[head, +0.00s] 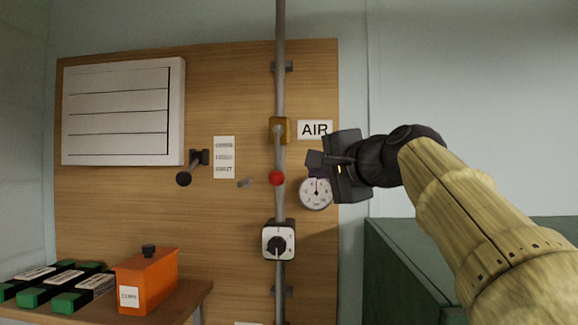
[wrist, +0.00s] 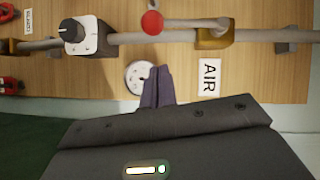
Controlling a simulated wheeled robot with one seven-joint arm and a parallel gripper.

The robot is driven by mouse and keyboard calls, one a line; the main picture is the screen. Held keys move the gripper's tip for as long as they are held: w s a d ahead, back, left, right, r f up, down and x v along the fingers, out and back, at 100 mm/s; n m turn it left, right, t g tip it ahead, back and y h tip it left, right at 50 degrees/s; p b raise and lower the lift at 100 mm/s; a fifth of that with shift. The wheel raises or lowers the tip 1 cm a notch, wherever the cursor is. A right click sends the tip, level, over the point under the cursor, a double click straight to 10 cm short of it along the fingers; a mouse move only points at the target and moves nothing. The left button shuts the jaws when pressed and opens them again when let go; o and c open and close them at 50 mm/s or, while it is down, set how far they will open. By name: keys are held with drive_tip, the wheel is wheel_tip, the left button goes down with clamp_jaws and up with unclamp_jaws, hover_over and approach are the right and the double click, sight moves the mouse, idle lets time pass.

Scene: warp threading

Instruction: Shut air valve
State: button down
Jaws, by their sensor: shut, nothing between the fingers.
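The air valve (head: 279,130) is a brass-yellow body on the vertical grey pipe, beside the AIR label (head: 315,129). Its lever hangs down along the pipe and ends in a red ball knob (head: 277,178). In the wrist view the valve body (wrist: 214,38) is at the upper right, with the lever running left, roughly parallel to the pipe, to the red knob (wrist: 152,22). My gripper (head: 313,161) is shut and empty, to the right of the knob and apart from it. In the wrist view its fingertips (wrist: 158,85) overlap the edge of the gauge.
A round gauge (head: 317,194) sits just below my fingers. A white dial box (head: 278,243) is lower on the pipe. A dark-knobbed lever (head: 184,178) stands out at the left. An orange box (head: 147,282) and green-black blocks (head: 83,290) rest on a shelf.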

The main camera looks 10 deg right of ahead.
sight(277, 155)
drive_tip(key=w+a+p, duration=0.1)
drive_tip(key=a, duration=0.1)
drive_tip(key=w+a, duration=0.1)
drive_tip(key=shift+w+a+f+p, duration=0.35)
drive_tip(key=shift+w+f+p, duration=0.05)
drive_tip(key=shift+w+f, duration=0.1)
